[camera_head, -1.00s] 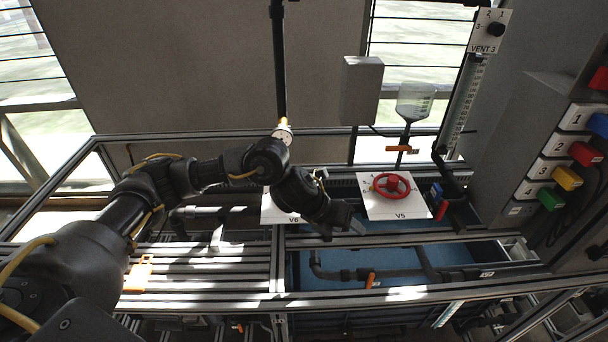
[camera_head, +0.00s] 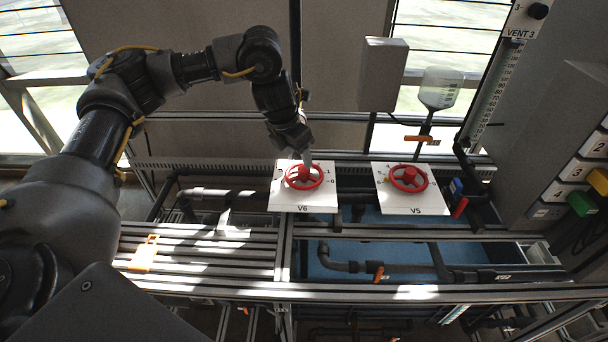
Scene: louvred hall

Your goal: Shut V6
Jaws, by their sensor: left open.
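The V6 valve is a red handwheel (camera_head: 304,177) on a white plate (camera_head: 304,204) labelled V6, with scale marks around it. It sits near the middle of the camera_head view. My left gripper (camera_head: 307,160) comes down from above and is at the far side of the V6 wheel, with its fingertips just over or at the rim. It is open. I cannot tell whether it touches the wheel. My right gripper is not in view.
A second red handwheel (camera_head: 408,178) on a plate labelled V5 stands right of V6. Right of it are small blue and red handles. A grey box (camera_head: 382,74) hangs behind. A metal frame rail (camera_head: 400,292) crosses in front. A panel with coloured buttons is far right.

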